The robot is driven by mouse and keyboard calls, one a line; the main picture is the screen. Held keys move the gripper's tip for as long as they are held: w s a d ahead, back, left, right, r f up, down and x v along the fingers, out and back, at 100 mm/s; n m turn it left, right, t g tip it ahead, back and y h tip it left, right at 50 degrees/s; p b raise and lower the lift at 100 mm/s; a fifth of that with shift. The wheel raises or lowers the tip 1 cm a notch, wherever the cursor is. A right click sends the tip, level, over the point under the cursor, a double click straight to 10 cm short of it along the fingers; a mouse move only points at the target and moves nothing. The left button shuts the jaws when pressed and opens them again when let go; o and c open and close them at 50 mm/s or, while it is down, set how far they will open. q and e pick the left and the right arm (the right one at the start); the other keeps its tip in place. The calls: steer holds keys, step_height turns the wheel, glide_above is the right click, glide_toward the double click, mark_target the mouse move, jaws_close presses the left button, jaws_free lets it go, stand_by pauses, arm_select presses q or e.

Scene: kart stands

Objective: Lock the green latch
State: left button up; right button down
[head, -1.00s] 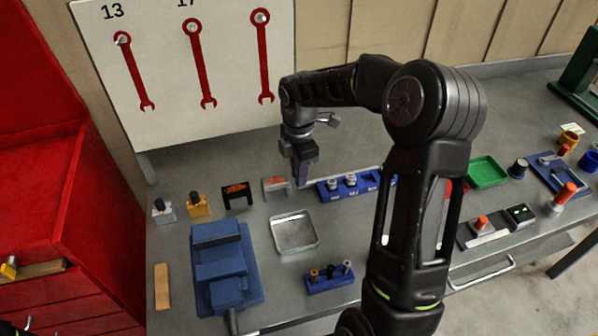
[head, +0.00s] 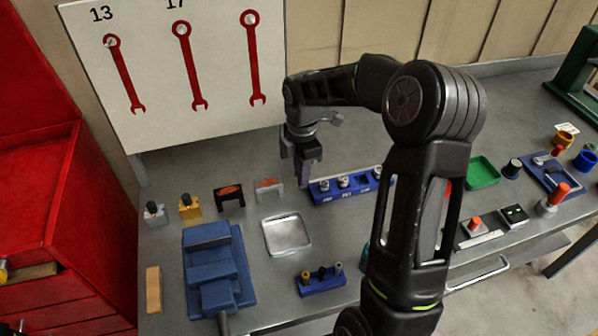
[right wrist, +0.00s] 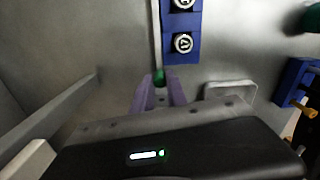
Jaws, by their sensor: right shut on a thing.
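My right gripper (head: 304,182) points down at the left end of a blue rack (head: 322,195). In the right wrist view its two purple fingers (right wrist: 159,88) are closed around a small green knob (right wrist: 159,76), which I take for the green latch. The knob sits at the near end of a thin pale bar (right wrist: 155,35) that runs along the rack's edge. In the head view the knob is hidden by the fingers. My left gripper is not in view.
A metal tray (head: 287,250) and a small blue holder (head: 321,287) lie in front of the rack. A blue vise-like block (head: 215,262) and several small stands are to the left. A board with red wrenches (head: 181,70) rises behind.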

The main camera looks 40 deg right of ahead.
steer(key=shift+d, duration=0.1)
steer(key=c, duration=1.4)
jaws_free()
steer(key=shift+s+d, duration=0.1)
steer(key=shift+d, duration=0.05)
steer(key=shift+o, duration=0.4)
step_height(320, 180, up, 7)
steer(key=shift+f+b, duration=0.1)
steer(key=shift+b, duration=0.55)
steer(key=shift+r, duration=0.5)
